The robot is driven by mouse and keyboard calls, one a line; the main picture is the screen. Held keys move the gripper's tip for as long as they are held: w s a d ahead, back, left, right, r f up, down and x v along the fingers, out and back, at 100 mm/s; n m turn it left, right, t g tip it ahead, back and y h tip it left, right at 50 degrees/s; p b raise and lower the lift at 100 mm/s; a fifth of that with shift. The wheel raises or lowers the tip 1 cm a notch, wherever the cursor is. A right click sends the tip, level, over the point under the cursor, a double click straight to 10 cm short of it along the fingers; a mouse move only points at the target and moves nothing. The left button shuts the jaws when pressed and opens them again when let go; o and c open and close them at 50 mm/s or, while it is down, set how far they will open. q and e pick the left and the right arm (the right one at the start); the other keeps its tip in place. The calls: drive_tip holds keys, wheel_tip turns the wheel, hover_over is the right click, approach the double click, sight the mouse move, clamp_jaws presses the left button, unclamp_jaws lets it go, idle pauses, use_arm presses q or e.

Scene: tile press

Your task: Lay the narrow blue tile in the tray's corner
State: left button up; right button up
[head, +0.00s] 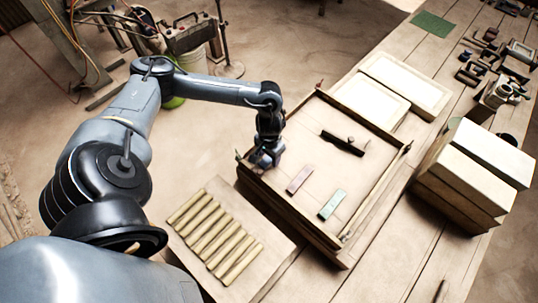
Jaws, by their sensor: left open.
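The wooden tray (378,192) lies on the bench with a pale floor and raised rims. On its floor lie a narrow mauve tile (299,179) and a narrow green tile (332,204), apart from each other. I cannot make out a clearly blue tile. My left gripper (263,160) is open over the tray's left corner. It hides that corner, and I cannot tell whether a tile lies beneath it. My right gripper is out of view.
A dark handled tool (342,142) lies in the tray. Several yellowish strips (214,237) lie on a board left of the tray. Pale boxes stand behind it (405,84) and stacked at its right (470,175). The tray's middle floor is partly clear.

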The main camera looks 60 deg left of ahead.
sight(269, 158)
use_arm(q)
drive_tip(key=shift+r, duration=0.3)
wheel_tip(269, 158, up, 11)
drive_tip(key=p, duration=0.4)
drive_tip(key=w+d+f+m+t+h, duration=0.2)
drive_tip(key=d+m, duration=0.2)
drive_tip(key=d, duration=0.6)
drive_tip(key=w+d+f+m+t+h, duration=0.1)
drive_tip(key=w+d+m+t, duration=0.15)
drive_tip(key=d, duration=0.75)
drive_tip(key=d+r+m+t+h, duration=0.1)
drive_tip(key=d+r+m+t, duration=0.2)
drive_tip(key=d, duration=0.8)
drive_tip(key=s+a+f+n+g+y, duration=0.1)
drive_tip(key=s+a+n+g+y, duration=0.2)
drive_tip(key=s+a, duration=0.7)
drive_tip(key=s+g, duration=0.1)
drive_tip(key=s, duration=0.2)
drive_tip(key=shift+a+y, duration=0.25)
drive_tip(key=shift+y, duration=0.15)
